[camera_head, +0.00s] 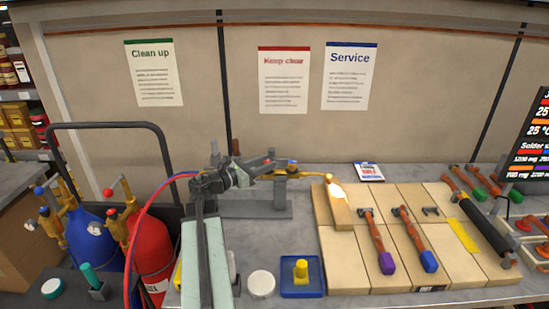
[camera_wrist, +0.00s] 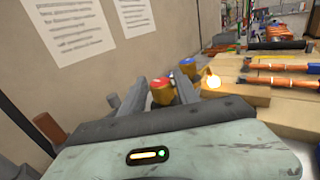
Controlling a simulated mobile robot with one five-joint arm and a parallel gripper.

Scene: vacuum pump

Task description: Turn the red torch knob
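The brass torch (camera_head: 300,174) lies level above a grey stand, with a lit flame at its right end that also glows in the wrist view (camera_wrist: 211,82). Its red knob (camera_wrist: 160,81) shows between my fingertips in the wrist view, and a blue knob (camera_wrist: 187,62) is just beyond to the right. In the head view the red knob (camera_head: 267,162) is small and partly hidden by my gripper (camera_head: 256,168). My gripper is open, with one finger on each side of the red knob. I cannot tell whether either finger touches it.
Pale blocks (camera_head: 385,275) with copper pipes lie right of the torch. The grey stand (camera_head: 255,203) is below it. Red and blue hoses (camera_head: 150,205) run left to a red cylinder (camera_head: 150,250) and a blue cylinder (camera_head: 90,235). A blue tray (camera_head: 289,291) and white disc (camera_head: 261,283) sit in front.

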